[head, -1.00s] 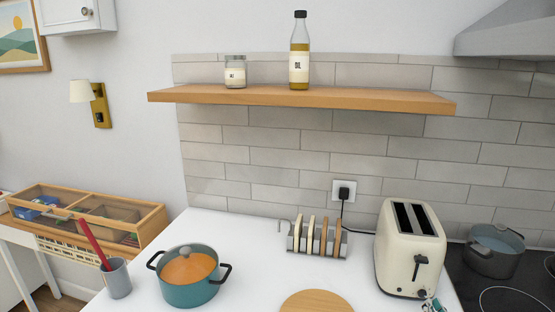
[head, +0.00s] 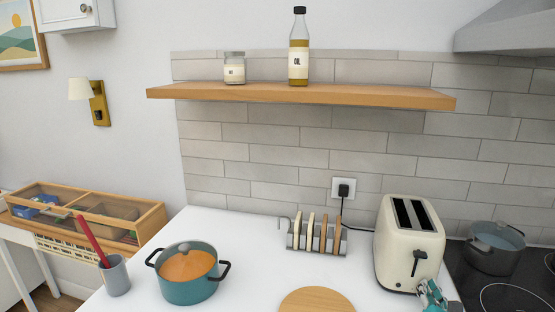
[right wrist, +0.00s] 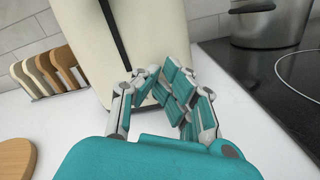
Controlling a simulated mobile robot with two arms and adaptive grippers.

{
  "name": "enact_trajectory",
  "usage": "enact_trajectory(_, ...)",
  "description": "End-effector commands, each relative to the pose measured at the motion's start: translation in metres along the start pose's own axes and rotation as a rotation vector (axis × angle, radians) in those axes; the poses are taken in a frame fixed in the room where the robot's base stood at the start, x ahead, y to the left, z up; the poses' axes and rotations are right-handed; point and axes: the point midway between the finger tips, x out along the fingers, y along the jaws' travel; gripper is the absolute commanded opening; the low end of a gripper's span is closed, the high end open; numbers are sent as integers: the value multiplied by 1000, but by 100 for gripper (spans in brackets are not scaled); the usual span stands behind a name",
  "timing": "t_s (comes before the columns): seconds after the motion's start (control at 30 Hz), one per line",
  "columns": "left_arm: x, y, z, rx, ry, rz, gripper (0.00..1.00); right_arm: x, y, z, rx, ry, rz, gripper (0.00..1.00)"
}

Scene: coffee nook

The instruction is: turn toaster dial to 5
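The cream toaster (head: 400,245) stands on the white counter at the right, with two dark slots on top and a black lever (head: 418,262) on its front. Its lower front also shows in the right wrist view (right wrist: 125,30). I cannot make out the dial or its setting; my gripper covers part of the lower front. My right gripper (head: 430,293) is at the toaster's lower right front. In the right wrist view its fingertips (right wrist: 160,75) are drawn close together against or just before the toaster; nothing shows between them. My left gripper is out of view.
A toast rack (head: 316,238) with several slices stands left of the toaster. A round wooden board (head: 316,300) lies in front of it. A teal pot (head: 190,290) is further left. A grey pot (head: 495,250) stands on the black hob to the right.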

Motion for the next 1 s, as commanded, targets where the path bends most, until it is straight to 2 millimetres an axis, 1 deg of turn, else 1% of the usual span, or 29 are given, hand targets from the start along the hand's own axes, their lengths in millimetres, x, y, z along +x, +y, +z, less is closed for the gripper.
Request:
enact_trajectory(0.83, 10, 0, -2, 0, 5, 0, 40, 0, -5, -11, 0, 2, -1, 0)
enact_trajectory(1.0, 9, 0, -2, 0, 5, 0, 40, 0, -5, -10, 0, 3, -1, 0)
